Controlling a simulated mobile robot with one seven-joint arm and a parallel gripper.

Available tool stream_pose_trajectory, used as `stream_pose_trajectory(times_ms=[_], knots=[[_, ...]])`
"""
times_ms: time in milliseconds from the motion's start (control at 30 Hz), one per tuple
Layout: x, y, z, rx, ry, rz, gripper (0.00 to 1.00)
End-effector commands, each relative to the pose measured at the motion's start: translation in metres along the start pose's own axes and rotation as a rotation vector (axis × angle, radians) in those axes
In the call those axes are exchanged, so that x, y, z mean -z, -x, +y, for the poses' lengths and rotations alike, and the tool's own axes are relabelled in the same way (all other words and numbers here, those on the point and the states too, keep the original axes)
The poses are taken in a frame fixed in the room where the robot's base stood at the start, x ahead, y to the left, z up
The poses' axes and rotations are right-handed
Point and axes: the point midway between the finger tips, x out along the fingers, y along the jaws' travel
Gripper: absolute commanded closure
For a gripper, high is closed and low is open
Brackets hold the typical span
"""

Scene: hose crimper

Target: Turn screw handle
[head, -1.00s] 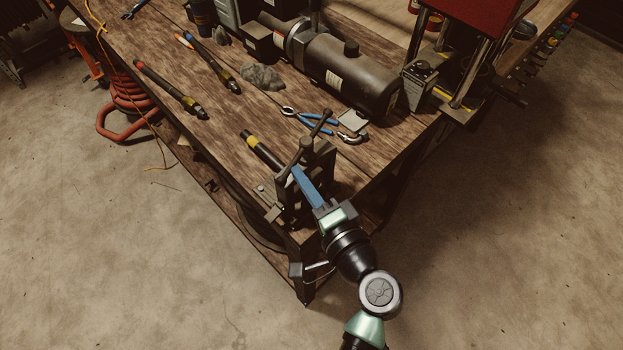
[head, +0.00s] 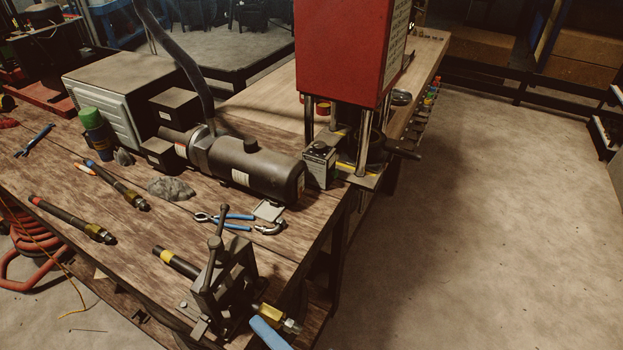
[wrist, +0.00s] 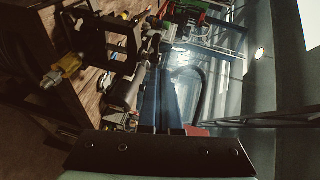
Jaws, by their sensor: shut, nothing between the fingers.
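The screw handle (head: 214,243) is a dark, slanted bar with knobbed ends on top of a vise (head: 228,285) at the near corner of the workbench. A black hose with a yellow band (head: 176,262) runs into the vise, and a brass and steel fitting (head: 272,314) sticks out on the right side. My gripper (head: 258,322), with blue fingers, is at the bottom edge, right of the vise and apart from the handle. It is shut and empty. In the wrist view its fingers (wrist: 157,88) point up the picture, and the fitting (wrist: 66,65) and vise are left of them.
Pliers with blue handles (head: 225,219) and a grey motor unit (head: 250,165) lie behind the vise on the workbench (head: 150,230). Two loose hoses (head: 72,219) lie to the left. A red press (head: 350,50) stands at the back. The floor at the right is clear.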

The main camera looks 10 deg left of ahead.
Motion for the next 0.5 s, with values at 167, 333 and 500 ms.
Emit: stream_pose_trajectory(times_ms=[167, 333, 500], knots=[[0.017, -0.008, -0.011, -0.018, 0.089, 0.04, 1.0], [0.082, -0.026, -0.065, -0.085, 0.429, 0.232, 1.0], [0.148, -0.016, -0.173, -0.127, 0.853, 0.553, 1.0]])
